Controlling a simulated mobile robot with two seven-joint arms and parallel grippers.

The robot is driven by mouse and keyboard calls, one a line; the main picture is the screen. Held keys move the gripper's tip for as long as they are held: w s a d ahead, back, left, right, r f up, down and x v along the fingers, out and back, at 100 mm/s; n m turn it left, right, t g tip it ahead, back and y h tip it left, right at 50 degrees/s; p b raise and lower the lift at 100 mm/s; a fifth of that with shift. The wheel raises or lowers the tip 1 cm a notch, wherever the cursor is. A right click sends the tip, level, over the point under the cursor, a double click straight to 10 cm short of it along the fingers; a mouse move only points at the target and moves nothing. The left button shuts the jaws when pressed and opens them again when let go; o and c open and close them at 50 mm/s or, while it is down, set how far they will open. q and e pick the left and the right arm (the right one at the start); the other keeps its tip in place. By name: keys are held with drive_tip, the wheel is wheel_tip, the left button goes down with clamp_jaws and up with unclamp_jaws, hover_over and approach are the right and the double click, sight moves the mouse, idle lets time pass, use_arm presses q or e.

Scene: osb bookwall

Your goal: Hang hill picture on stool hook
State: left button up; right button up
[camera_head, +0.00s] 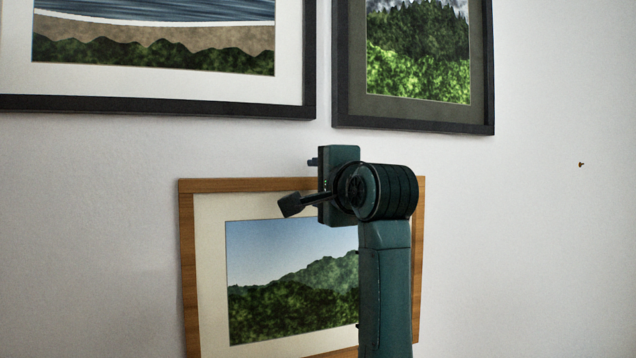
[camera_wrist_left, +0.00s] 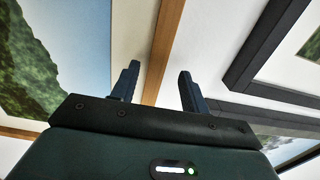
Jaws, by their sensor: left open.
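The hill picture (camera_head: 290,270), with a wooden frame and a cream mat, is against the white wall, low in the head view and slightly tilted. My left gripper (camera_head: 313,162) is at its top edge, partly hidden by my own wrist, which also covers the picture's right part. In the left wrist view my left gripper (camera_wrist_left: 158,82) is open, and the wooden frame edge (camera_wrist_left: 166,40) shows between its two fingers; I cannot tell whether they touch it. No stool is in view. My right gripper is not in view.
A black-framed beach picture (camera_head: 150,104) hangs at upper left, and a dark-framed forest picture (camera_head: 415,120) hangs just above my left wrist, close to it. The wall (camera_head: 530,260) around and below the brass hook is bare.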

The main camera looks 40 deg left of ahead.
use_arm(q)
drive_tip(key=shift+w+f, duration=0.1)
drive_tip(key=shift+f, duration=0.1)
drive_tip(key=shift+s+d, duration=0.2)
drive_tip(key=shift+d, duration=0.25)
drive_tip(key=b+v, duration=0.2)
drive_tip(key=v, duration=1)
drive_tip(key=shift+s+b, duration=0.2)
drive_tip(key=shift+b, duration=0.15)
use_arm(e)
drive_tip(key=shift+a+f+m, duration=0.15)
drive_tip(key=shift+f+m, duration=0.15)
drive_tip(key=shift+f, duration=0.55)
use_arm(q)
drive_tip(key=shift+d+r, duration=0.1)
